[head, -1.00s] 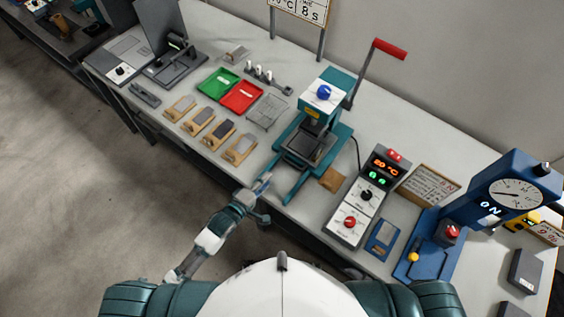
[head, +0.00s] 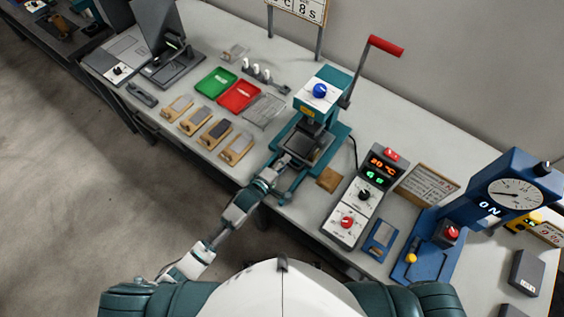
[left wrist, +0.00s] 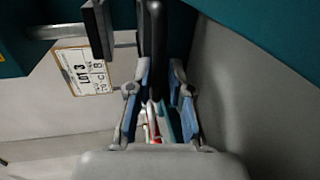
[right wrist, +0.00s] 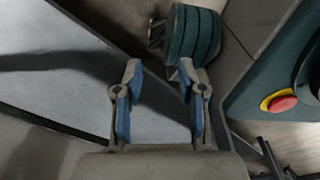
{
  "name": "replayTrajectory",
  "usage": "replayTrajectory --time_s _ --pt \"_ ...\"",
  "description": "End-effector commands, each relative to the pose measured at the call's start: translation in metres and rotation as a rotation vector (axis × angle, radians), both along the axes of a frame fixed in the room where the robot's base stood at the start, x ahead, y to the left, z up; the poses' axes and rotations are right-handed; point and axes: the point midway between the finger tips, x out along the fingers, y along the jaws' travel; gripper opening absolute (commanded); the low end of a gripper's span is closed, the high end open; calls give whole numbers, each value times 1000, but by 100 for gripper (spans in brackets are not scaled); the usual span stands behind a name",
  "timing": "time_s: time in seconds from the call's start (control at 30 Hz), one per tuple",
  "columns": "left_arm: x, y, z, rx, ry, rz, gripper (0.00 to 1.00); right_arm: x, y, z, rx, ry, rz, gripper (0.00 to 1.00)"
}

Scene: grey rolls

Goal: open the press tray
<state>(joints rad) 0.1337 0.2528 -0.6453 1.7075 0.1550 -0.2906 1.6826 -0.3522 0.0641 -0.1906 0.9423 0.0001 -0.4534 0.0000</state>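The teal press (head: 318,92) stands on the bench with a blue knob on its white top and a red-gripped lever at its right. Its dark grey tray (head: 311,146) lies low at the press front. My left gripper (head: 281,166) is at the tray's near left edge. In the left wrist view, the fingers of my left gripper (left wrist: 158,80) are apart, with a dark bar (left wrist: 154,45) between them; contact cannot be told. My right gripper (right wrist: 159,70) is open and empty in the right wrist view, away from the press.
Wooden holders (head: 237,148), a red tray (head: 239,95) and a green tray (head: 215,82) lie to the left. A blue gauge stand (head: 512,190) is at far right.

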Motion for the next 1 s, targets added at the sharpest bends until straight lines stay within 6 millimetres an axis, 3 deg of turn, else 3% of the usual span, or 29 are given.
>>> replayTrajectory --time_s 0.27,0.37,0.5,0.57,0.77,1.0 --pt "-2 1 1 -13 1 -7 0 -6 -35 -1 -44 10 9 40" --pt "-2 2 1 -17 1 -7 0 -6 -33 -1 -42 9 8 40" --pt "-7 5 1 -15 4 -5 0 -2 -16 -1 -18 -3 4 40" --pt "-11 9 1 -12 5 -4 0 -13 -19 -3 -18 5 5 40" --pt "-37 29 1 -7 9 -4 0 -63 -32 -4 -27 28 14 40" --pt "-79 60 0 -8 12 -5 0 -60 -31 22 -29 20 13 40"
